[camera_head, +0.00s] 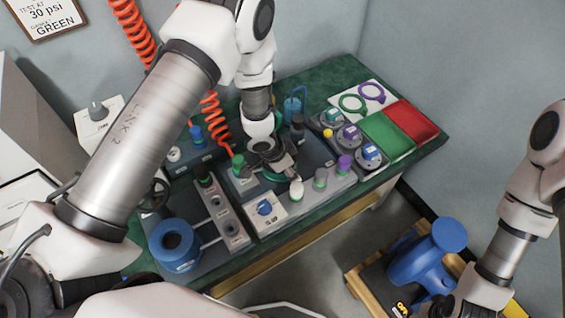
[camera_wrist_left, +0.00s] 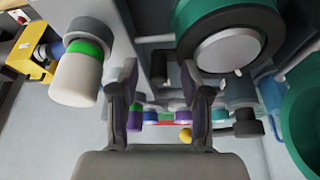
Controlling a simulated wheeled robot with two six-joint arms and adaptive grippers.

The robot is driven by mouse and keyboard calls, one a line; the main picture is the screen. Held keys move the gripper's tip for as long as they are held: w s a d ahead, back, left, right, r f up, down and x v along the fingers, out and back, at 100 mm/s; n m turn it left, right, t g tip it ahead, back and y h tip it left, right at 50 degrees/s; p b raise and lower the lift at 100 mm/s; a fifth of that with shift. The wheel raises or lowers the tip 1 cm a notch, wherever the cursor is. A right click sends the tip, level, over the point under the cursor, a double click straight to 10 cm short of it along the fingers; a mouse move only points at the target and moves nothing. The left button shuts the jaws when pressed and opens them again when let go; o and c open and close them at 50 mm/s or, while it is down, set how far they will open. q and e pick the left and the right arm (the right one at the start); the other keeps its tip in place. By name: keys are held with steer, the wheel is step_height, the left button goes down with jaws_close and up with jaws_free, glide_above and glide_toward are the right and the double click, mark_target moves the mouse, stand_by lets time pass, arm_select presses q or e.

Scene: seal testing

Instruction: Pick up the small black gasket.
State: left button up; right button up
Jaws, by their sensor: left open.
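My left gripper (camera_head: 278,165) is over the fixture in the middle of the green bench. In the left wrist view its two fingers (camera_wrist_left: 158,85) are apart with nothing between them. A black ring (camera_wrist_left: 268,22) surrounds a silver round face at the upper right of that view, just right of the right finger and against a green part. I cannot tell whether this ring is the small black gasket. No separate small black gasket can be made out in the head view, where my gripper covers part of the fixture. My right gripper (camera_head: 437,306) is low at the right, its fingers unclear.
A white board (camera_head: 372,84) with green and purple rings lies at the back right, near green (camera_head: 388,136) and red (camera_head: 411,121) trays. Several knobbed gauges stand beside them. A white-tipped knob (camera_wrist_left: 75,80) is close left of my left fingers. A blue flanged part (camera_head: 175,244) stands front left.

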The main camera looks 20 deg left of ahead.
arm_select(q)
steer(key=shift+s+r, duration=0.1)
steer(key=shift+r, duration=0.05)
steer(key=shift+c, duration=0.7)
jaws_close()
step_height(320, 180, up, 15)
steer(key=p, duration=0.8)
steer(key=shift+p, duration=0.3)
steer(key=shift+d, duration=0.1)
